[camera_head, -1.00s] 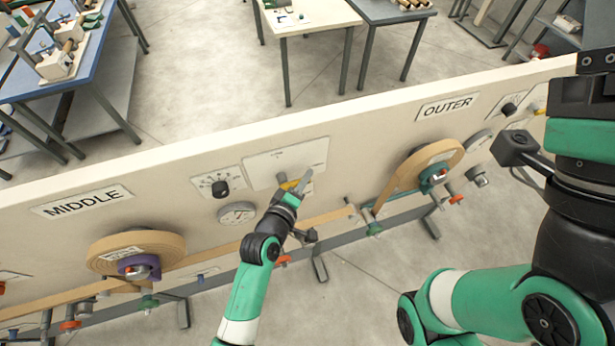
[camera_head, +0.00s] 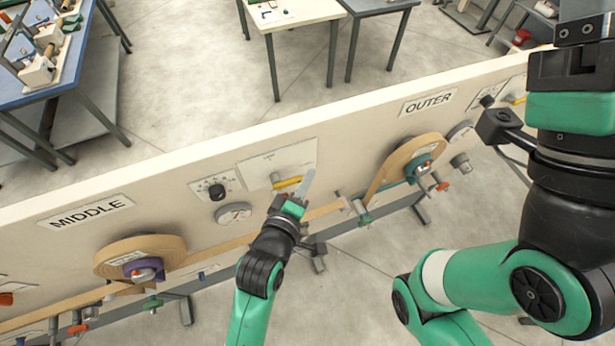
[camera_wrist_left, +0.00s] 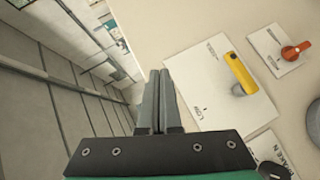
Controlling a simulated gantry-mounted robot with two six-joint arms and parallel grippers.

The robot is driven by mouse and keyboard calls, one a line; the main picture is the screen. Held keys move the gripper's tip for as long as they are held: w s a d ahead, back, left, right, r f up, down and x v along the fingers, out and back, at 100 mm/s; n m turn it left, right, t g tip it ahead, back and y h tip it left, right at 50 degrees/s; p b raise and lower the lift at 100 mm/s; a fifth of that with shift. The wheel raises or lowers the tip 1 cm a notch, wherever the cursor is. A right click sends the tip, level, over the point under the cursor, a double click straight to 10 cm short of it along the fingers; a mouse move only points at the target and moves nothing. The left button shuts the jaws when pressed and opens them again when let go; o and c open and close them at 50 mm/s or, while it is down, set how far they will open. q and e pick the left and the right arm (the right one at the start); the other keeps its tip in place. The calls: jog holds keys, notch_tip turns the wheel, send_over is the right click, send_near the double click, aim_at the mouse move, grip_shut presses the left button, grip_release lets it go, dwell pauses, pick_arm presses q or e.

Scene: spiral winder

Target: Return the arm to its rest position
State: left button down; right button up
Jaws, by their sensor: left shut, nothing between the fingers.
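My left gripper (camera_head: 303,188) is in front of the winder's cream panel (camera_head: 345,130), near a white plate with a yellow lever (camera_head: 287,182). In the left wrist view the two fingers (camera_wrist_left: 159,90) are together with nothing between them. The yellow lever (camera_wrist_left: 239,73) is to the right of the fingers there, apart from them, on its plate marked LOW. My right arm's links (camera_head: 500,270) fill the right side of the head view. Its gripper is not seen.
A brown roll (camera_head: 140,254) sits under the MIDDLE label, and another roll (camera_head: 405,160) under OUTER. A dial (camera_head: 234,214) and a black knob (camera_head: 216,191) are left of the lever. Tables stand behind the panel. Grey floor is open in front of it.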

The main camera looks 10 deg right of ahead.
dwell(0.4)
pick_arm(q)
jog(key=w+a+r+t+y, duration=0.1)
jog(key=a+r+t, duration=0.3)
jog(key=r, duration=0.5)
jog(key=w+a+r+t+y, duration=0.1)
jog(key=w+a+r, duration=0.1)
jog(key=a+r, duration=0.6)
jog(key=w+a+r+t, duration=0.1)
jog(key=a+r+t, duration=0.2)
jog(key=r, duration=0.8)
jog(key=s+a+r+m+t+y, duration=0.1)
jog(key=s+a+r+m+t, duration=0.2)
jog(key=s+r, duration=0.5)
jog(key=s+a+r+m+t+y, duration=0.2)
jog(key=s+a+r+m, duration=0.3)
jog(key=r, duration=0.6)
jog(key=shift+s+r+m+t, duration=0.35)
jog(key=shift+s+m+t, duration=0.4)
jog(key=shift+s, duration=0.6)
